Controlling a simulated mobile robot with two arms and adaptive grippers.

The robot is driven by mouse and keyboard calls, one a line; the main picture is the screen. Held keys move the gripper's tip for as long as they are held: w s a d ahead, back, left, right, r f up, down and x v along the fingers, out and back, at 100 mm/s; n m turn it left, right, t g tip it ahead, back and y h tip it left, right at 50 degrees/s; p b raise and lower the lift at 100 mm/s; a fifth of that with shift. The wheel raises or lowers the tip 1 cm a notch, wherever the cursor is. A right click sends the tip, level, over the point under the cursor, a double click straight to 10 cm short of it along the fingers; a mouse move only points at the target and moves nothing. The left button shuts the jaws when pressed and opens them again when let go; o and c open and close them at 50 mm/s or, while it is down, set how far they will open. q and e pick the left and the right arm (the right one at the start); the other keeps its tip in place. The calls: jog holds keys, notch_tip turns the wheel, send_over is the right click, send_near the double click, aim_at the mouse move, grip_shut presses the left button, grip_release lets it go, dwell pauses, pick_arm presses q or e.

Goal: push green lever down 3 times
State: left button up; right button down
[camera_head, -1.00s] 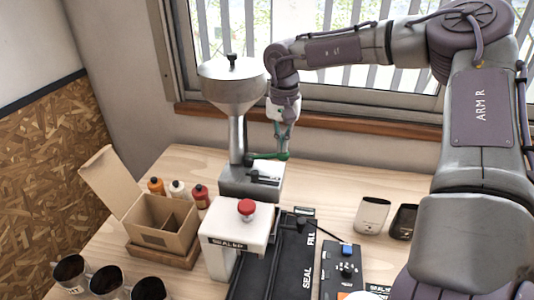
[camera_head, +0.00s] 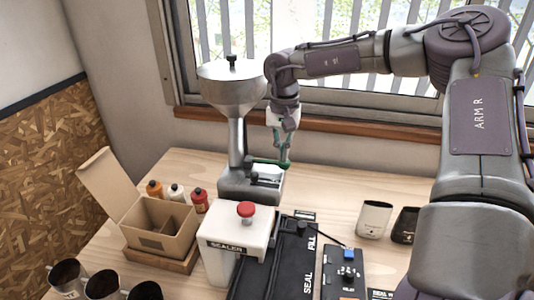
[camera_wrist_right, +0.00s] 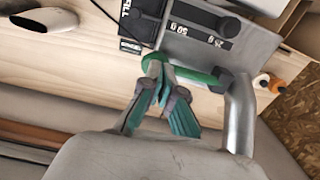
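The green lever (camera_head: 268,162) sticks out to the right from the column of the metal hopper machine (camera_head: 232,88), above its base. Its outer end dips slightly. It also shows in the right wrist view (camera_wrist_right: 200,77), running from the metal column to my fingers. My right gripper (camera_head: 284,160) is at the lever's outer end, and its fingertips appear to touch it. In the right wrist view the fingertips (camera_wrist_right: 154,66) are close together at the lever's end and look shut. They partly hide that end. My left gripper is in neither view.
A white sealer (camera_head: 238,236) with a red button stands in front of the machine, beside a black sealing bed (camera_head: 275,262). A cardboard box (camera_head: 158,232), several bottles and metal cups stand left. The window is behind.

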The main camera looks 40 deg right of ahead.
jog(key=shift+r+p, duration=1.6)
jog(key=shift+r, duration=1.4)
